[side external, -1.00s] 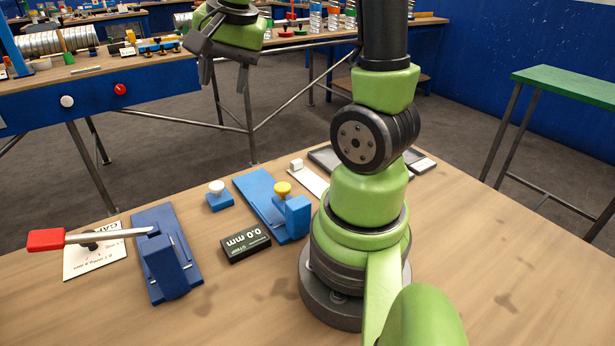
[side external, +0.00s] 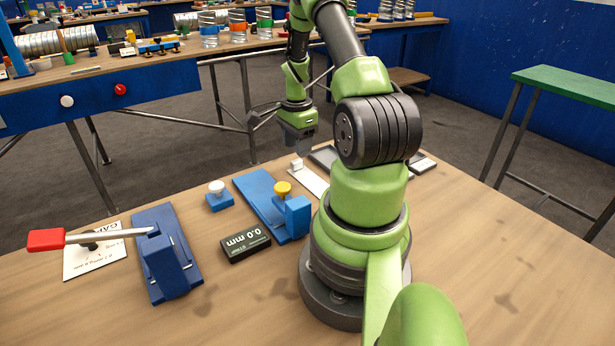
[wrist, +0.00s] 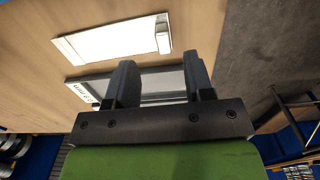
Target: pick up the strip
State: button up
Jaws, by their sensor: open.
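A flat white strip-like piece (side external: 310,181) lies on the table with a small white block (side external: 297,164) at one end. In the wrist view the white piece (wrist: 105,39) lies beyond my fingertips, with its block (wrist: 163,43) at the right end. A grey tray (side external: 322,153) lies beside it, partly hidden by my arm. In the wrist view the tray (wrist: 75,83) passes behind my fingers; a pale grey surface shows inside, and I cannot tell whether it is a separate strip. My gripper (wrist: 158,62) is open and empty, above the tray area. In the side view my gripper (side external: 303,149) points down near the table's far edge.
A blue fixture with a yellow knob (side external: 282,188), a black display reading 0.0 mm (side external: 245,243), a blue block with a white knob (side external: 219,196) and a blue stand with a red-handled tool (side external: 165,262) stand left of my base. The front table is clear.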

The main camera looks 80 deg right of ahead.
aim_at(295, 161)
jog(key=f, duration=0.5)
jog(key=shift+w, duration=0.35)
grip_shut()
notch_tip(295, 161, up, 17)
dwell(0.9)
jog(key=shift+a, duration=0.1)
